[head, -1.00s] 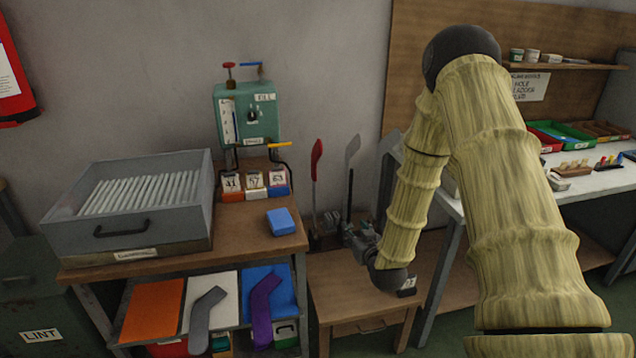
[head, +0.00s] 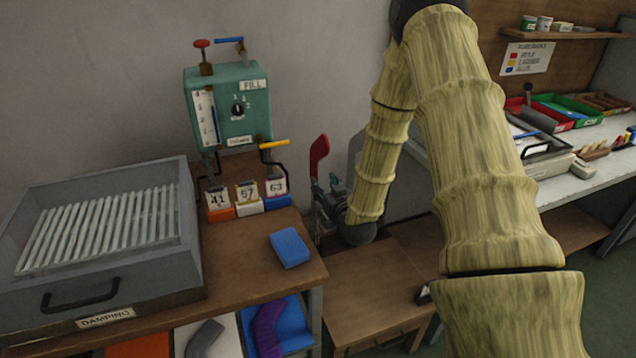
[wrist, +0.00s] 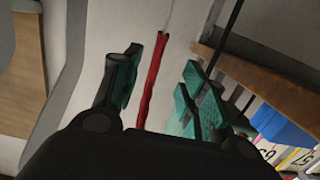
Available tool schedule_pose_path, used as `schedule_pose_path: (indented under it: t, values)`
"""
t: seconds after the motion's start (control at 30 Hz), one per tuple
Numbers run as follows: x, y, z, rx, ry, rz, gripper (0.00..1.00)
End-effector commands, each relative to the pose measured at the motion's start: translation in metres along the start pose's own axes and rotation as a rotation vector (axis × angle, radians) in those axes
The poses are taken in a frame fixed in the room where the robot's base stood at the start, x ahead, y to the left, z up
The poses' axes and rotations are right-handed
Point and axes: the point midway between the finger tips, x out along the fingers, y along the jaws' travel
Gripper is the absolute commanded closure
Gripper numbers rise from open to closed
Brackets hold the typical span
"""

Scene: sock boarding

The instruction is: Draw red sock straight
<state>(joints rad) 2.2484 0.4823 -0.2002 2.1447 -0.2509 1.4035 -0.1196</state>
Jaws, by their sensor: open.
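The red sock (head: 319,156) stands upright at the back of the low wooden stand, against the wall. In the wrist view the red sock (wrist: 152,82) is a narrow red strip between my two teal-padded fingers, nearer the left one. My gripper (head: 328,187) is open beside the sock's lower part; the wrist view shows my gripper (wrist: 160,85) with its fingers apart on either side of the strip. I cannot tell whether a finger touches it. My arm hides part of the stand.
A wooden bench at left holds a grey damping box (head: 100,240), a teal fill machine (head: 230,110), numbered tags and a blue block (head: 290,247). A grey upright shape (head: 356,150) stands just right of the sock. The low stand's front top (head: 375,290) is clear.

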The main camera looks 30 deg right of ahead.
Motion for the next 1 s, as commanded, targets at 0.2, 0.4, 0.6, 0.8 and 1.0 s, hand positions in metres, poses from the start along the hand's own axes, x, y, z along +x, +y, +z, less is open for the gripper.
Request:
schedule_pose_path:
  t: [0.2, 0.4, 0.6, 0.8, 1.0]
  values:
    - [0.019, 0.001, 0.004, -0.001, -0.004, 0.003, 0.57]
    - [0.036, 0.0, 0.006, -0.002, -0.007, 0.003, 0.57]
    - [0.052, -0.001, 0.006, -0.002, -0.007, 0.001, 0.57]
    - [0.067, -0.002, 0.007, -0.002, -0.008, 0.0, 0.57]
    - [0.081, -0.002, 0.007, -0.003, -0.008, 0.0, 0.57]
